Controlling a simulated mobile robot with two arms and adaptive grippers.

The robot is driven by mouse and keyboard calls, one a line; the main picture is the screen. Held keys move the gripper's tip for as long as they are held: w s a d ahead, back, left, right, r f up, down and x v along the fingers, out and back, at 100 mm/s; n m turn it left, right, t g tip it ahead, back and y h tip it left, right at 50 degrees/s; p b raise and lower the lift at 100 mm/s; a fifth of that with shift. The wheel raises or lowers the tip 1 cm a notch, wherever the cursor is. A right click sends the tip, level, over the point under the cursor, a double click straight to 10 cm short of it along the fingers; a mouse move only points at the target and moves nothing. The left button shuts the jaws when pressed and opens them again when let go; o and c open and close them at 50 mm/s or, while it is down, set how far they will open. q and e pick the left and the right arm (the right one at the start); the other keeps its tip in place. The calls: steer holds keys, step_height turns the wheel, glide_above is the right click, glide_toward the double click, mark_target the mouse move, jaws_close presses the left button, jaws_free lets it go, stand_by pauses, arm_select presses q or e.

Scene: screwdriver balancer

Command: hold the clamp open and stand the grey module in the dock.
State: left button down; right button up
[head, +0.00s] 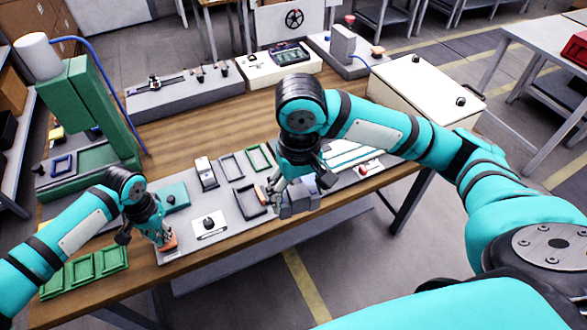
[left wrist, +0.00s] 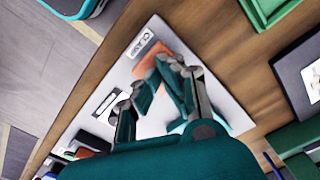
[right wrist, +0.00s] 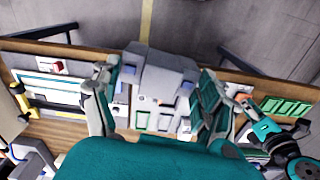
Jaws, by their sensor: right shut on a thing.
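My right gripper (head: 297,190) is shut on the grey module (head: 300,203), a blocky grey piece held above the front edge of the grey work mat. In the right wrist view the module (right wrist: 155,75) sits between the two fingers. My left gripper (left wrist: 166,72) is low over the left end of the mat, at the orange clamp part (left wrist: 150,58). The orange part also shows in the head view (head: 168,242), just below the left fingers. The left fingertips are close together; whether they touch or grip it is unclear. I cannot tell which fixture is the dock.
A white plate with a black knob (head: 209,225) lies on the mat (head: 190,255) between my grippers. Several small frames, one dark (head: 250,203), stand behind. Green trays (head: 85,272) lie at the left. A green press (head: 95,110) stands behind my left arm.

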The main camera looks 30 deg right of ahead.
arm_select(q)
steer(key=shift+f, duration=0.15)
arm_select(e)
steer(key=shift+w+a+f+m, duration=1.05)
steer(key=shift+w+f+m, duration=1.45)
steer(key=shift+w+m, duration=0.35)
steer(key=shift+w+a+f+m, duration=1.05)
steer(key=shift+w+f+m, duration=1.55)
steer(key=shift+w, duration=0.35)
steer(key=shift+w+a+f+m, duration=1.05)
steer(key=shift+w+f+m, duration=1.4)
steer(key=shift+w+m, duration=0.4)
steer(key=shift+f, duration=1.3)
steer(key=o, duration=1.2)
steer(key=shift+o, duration=0.2)
